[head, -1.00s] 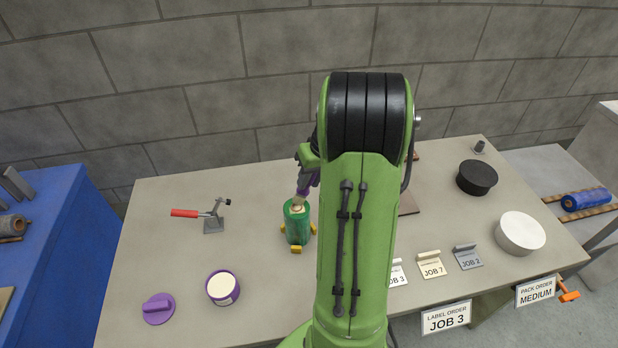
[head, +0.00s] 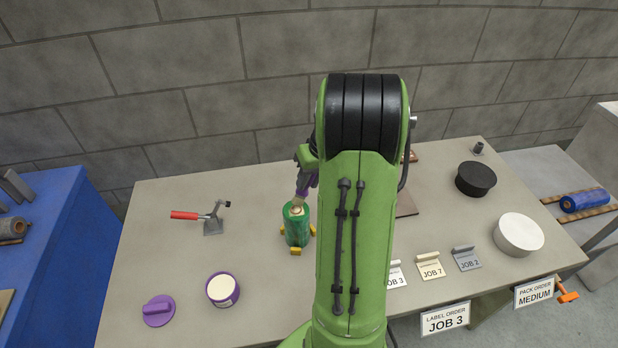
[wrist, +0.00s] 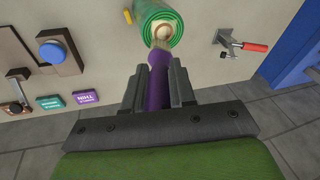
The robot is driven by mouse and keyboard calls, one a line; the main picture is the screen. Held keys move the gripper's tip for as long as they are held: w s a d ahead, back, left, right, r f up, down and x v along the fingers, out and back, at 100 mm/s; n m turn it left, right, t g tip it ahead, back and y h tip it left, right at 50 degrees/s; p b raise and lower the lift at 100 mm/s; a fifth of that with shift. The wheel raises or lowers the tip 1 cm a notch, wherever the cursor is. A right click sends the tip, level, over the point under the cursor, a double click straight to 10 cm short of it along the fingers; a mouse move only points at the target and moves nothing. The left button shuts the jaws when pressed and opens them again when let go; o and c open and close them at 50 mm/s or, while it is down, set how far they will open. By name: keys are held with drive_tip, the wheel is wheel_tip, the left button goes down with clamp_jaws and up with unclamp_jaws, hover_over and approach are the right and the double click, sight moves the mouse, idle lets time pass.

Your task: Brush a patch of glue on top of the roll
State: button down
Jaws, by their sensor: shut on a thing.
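The green roll (head: 297,228) stands upright on the table, held between yellow supports (head: 295,251). In the wrist view the green roll (wrist: 155,14) shows its spiral end with a pale core. My gripper (wrist: 158,88) is shut on the purple handle of a brush (wrist: 158,78). The brush's pale bristles reach the top of the roll near its core; I cannot tell whether they touch. An open purple pot (head: 222,288) with pale contents, likely glue, stands at the front left. Its purple lid (head: 158,310) lies beside it. Any glue on the roll cannot be made out.
A clamp with a red handle (head: 190,215) stands left of the roll. Job cards (head: 430,267), a white round container (head: 519,235) and a black one (head: 476,179) are at the right. My arm hides the table's middle.

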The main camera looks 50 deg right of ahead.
drive_tip(key=shift+w+d+p, duration=0.2)
drive_tip(key=shift+w+p, duration=0.15)
drive_tip(key=shift+p, duration=0.1)
drive_tip(key=shift+s+a+r, duration=0.1)
drive_tip(key=shift+s+a, duration=0.25)
drive_tip(key=shift+s, duration=0.2)
drive_tip(key=shift+w+d, duration=0.35)
drive_tip(key=shift+w, duration=0.2)
drive_tip(key=shift+s+a+b, duration=0.35)
drive_tip(key=shift+s+a, duration=0.05)
drive_tip(key=shift+s, duration=0.2)
drive_tip(key=shift+w, duration=0.1)
